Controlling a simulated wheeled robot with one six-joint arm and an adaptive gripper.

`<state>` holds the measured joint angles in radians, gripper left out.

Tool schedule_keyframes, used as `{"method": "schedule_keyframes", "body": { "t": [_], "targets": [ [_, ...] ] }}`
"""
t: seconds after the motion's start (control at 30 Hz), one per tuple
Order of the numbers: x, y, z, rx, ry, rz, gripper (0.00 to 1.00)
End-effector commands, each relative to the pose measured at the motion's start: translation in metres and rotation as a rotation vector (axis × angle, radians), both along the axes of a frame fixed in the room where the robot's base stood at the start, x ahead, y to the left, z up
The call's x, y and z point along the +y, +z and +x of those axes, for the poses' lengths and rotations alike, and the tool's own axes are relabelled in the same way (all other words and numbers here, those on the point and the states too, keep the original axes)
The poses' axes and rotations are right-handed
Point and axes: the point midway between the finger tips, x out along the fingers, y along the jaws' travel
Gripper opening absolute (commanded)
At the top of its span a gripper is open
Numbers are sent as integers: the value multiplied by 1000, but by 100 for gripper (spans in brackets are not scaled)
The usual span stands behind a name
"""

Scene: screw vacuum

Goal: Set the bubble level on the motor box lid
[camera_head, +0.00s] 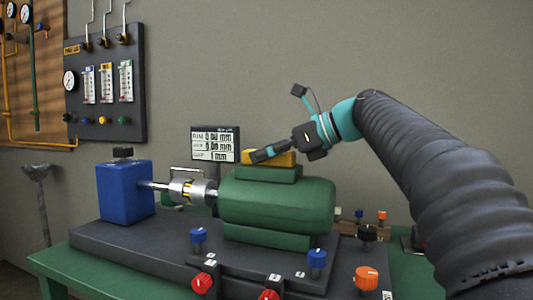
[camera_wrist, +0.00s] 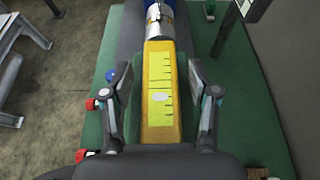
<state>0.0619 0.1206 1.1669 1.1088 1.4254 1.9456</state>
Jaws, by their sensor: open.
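The bubble level, a yellow bar (camera_head: 283,158), appears to lie flat on the green motor box lid (camera_head: 268,174) on top of the green motor (camera_head: 275,203). In the wrist view the level (camera_wrist: 160,120) runs lengthwise through the middle, showing a pale yellow scale face. My gripper (camera_head: 262,153) is at the level, partly covering it in the head view. In the wrist view my gripper (camera_wrist: 162,93) is open, with one finger on each side of the level and a gap visible on both sides.
A silver coupling (camera_head: 192,192) joins the motor to a blue block (camera_head: 126,190) on the left. A display (camera_head: 215,144) stands behind. Red and blue knobs (camera_head: 198,237) line the front of the dark base (camera_head: 150,255). A gauge panel (camera_head: 105,85) hangs on the wall.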

Motion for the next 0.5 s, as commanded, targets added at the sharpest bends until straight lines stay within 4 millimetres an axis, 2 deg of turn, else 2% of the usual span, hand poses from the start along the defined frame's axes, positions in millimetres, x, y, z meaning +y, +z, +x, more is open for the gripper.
{"method": "schedule_keyframes", "body": {
  "t": [0.17, 0.5],
  "targets": [
    [-5, 6, -1, 0, -3, 0, 60],
    [-61, 32, -21, -2, -5, 0, 60]
  ]
}}
